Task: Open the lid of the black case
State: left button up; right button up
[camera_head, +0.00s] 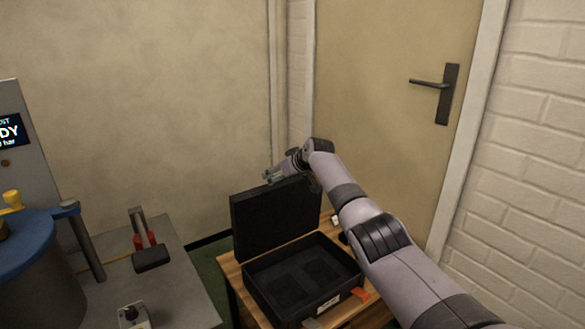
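The black case (336,287) stands on a small wooden table in the lower middle. Its lid (268,222) is raised and stands roughly upright at the back, so the dark inside with shallow recesses shows. My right arm reaches in from the lower right over the case's right side. My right gripper (270,176) is just above the top edge of the lid, close to it. I cannot tell whether it touches the lid or whether its fingers are open. My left gripper is not in view.
The wooden table (233,270) has little bare top around the case. An orange piece (360,294) shows at the case's front. A grey bench (185,291) with a blue-topped drum (30,245) stands at left. A door (385,120) and brick wall (545,150) stand behind and right.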

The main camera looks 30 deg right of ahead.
jog(key=v, duration=1.1)
jog(key=shift+a, duration=0.25)
jog(key=shift+r, duration=0.1)
jog(key=shift+c, duration=0.2)
